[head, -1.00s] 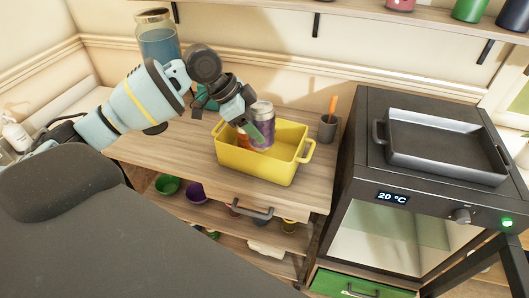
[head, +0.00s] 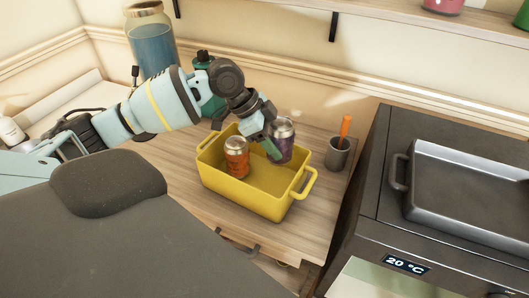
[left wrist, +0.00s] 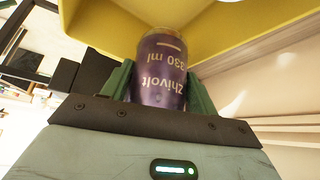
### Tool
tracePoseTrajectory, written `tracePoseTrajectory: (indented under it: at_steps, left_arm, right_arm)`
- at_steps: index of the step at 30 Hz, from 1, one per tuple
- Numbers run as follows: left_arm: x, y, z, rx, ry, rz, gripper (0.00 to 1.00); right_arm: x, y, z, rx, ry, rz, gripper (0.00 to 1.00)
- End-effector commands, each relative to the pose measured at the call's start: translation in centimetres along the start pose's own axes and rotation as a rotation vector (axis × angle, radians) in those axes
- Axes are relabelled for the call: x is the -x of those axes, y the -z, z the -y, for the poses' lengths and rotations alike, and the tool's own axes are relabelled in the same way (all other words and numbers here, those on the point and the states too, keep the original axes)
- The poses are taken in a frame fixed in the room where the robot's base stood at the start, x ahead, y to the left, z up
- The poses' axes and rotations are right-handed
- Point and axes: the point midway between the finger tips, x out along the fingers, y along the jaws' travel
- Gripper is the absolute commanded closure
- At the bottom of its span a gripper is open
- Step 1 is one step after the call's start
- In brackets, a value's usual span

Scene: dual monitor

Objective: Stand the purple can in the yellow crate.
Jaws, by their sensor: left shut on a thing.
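The purple can (head: 284,136) is upright at the back right part of the yellow crate (head: 238,196). My left gripper (head: 275,146) is shut on it from the left side. The can overlaps the crate's back rim, and I cannot tell whether its base touches the floor. In the left wrist view, the can (left wrist: 160,75) sits between the two green fingers, with the crate's yellow wall (left wrist: 225,40) behind it. My right gripper is not in view.
A grey cup (head: 337,155) with an orange-handled tool stands right of the crate. A green bottle (head: 213,103) and a large blue jar (head: 152,45) stand behind my arm. An oven (head: 385,235) is at right.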

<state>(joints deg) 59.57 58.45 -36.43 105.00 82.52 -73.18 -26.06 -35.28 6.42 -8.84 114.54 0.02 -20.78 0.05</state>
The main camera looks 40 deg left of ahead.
Motion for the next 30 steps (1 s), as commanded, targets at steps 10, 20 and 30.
tracePoseTrajectory:
  at_steps: [10, 20, 30]
  left_arm:
    - [-3.0, -1.9, 0.0, 0.000, 0.000, 0.000, 0.74]
    - [-5.1, -3.3, -0.1, 0.001, -0.003, 0.002, 0.74]
    - [-7.2, -4.6, 0.0, -0.002, 0.001, -0.001, 0.74]
  right_arm:
    - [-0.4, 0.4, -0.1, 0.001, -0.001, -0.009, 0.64]
    - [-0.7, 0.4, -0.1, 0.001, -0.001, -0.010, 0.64]
    - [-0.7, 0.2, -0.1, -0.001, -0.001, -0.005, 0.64]
